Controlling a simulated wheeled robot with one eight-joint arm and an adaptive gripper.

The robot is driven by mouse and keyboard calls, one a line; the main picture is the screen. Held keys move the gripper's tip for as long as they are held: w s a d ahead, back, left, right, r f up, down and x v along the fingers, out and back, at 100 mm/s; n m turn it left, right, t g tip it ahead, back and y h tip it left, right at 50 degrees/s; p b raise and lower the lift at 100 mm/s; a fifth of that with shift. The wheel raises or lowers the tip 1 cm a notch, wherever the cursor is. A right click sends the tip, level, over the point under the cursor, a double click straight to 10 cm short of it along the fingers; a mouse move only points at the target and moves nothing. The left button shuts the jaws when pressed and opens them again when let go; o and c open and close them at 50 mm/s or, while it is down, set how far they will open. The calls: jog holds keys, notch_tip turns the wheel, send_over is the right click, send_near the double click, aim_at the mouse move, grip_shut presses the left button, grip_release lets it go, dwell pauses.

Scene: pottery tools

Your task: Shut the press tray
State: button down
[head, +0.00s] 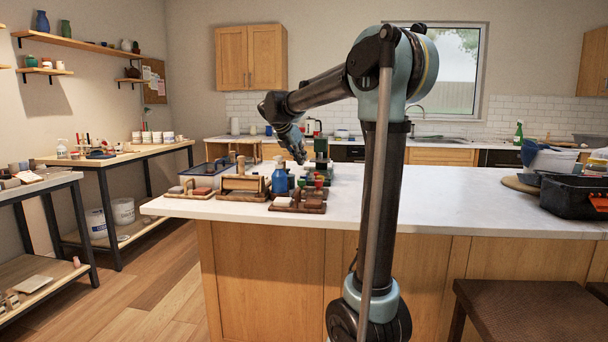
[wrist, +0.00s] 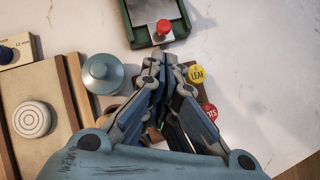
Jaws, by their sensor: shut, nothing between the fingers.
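The press tray (wrist: 138,30) is at the top of the wrist view, a green frame around a grey plate, cut off by the picture edge. A red knob (wrist: 163,27) stands at its near end. The rest of the press is out of that view, so I cannot tell how far out the tray is. My gripper (wrist: 160,60) is shut and empty, its fingertips just short of the tray's near edge and apparently above the counter. In the head view my gripper (head: 300,156) points down over the cluttered counter end, near a dark green block (head: 320,146) that may be the press.
The counter (wrist: 255,60) is clear rightward.

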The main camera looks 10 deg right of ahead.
aim_at(318, 174)
jog(key=x, duration=1)
jog(key=shift+w+d, duration=0.2)
jog(key=shift+w, duration=0.6)
jog(key=shift+w+d, duration=0.2)
jog(key=shift+w, duration=0.6)
jog(key=shift+w+d, duration=0.2)
jog(key=shift+w, duration=0.6)
